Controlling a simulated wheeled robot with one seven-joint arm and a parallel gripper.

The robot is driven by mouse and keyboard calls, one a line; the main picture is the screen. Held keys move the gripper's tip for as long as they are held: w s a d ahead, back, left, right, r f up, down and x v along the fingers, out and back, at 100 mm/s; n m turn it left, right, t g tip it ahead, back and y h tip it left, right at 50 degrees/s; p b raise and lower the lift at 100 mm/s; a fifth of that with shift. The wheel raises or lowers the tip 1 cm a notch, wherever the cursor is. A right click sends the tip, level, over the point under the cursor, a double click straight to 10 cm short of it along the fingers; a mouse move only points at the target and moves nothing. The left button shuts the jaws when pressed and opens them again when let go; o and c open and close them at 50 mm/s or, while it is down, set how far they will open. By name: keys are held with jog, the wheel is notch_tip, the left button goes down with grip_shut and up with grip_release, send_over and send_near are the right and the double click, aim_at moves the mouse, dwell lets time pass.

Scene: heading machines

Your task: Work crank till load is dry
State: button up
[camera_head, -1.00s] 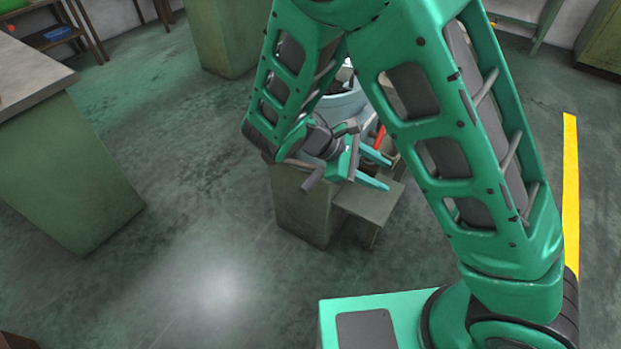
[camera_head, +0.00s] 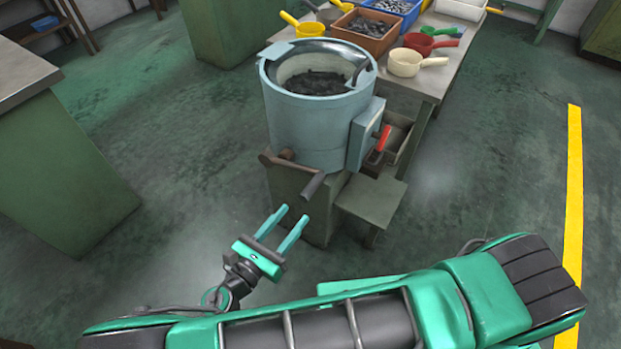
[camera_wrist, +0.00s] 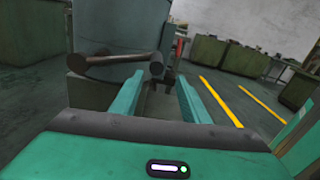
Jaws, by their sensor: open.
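The machine is a blue-grey drum (camera_head: 312,130) on a green pedestal (camera_head: 290,200). Dark pieces, the load (camera_head: 315,83), lie inside its open top; whether they are wet or dry I cannot tell. The crank (camera_head: 288,160) is on the drum's near side, with a dark cylindrical handle (camera_head: 313,185) pointing toward me. My gripper (camera_head: 294,214) is open and empty, just short of the handle and below it. In the wrist view the crank arm (camera_wrist: 112,59) runs left from the handle (camera_wrist: 157,69), which shows just beyond and between the fingertips, apart from them.
A red-handled lever (camera_head: 381,139) sits on the drum's right side. A low step (camera_head: 372,200) stands right of the pedestal. Behind is a table with an orange-brown bin (camera_head: 366,43), a blue bin and several scoops. A green bench (camera_head: 60,170) stands left. The floor between is clear.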

aim_at(311, 189)
jog(key=x, duration=1.1)
jog(key=shift+w+a, duration=0.3)
jog(key=shift+w, duration=0.1)
grip_shut()
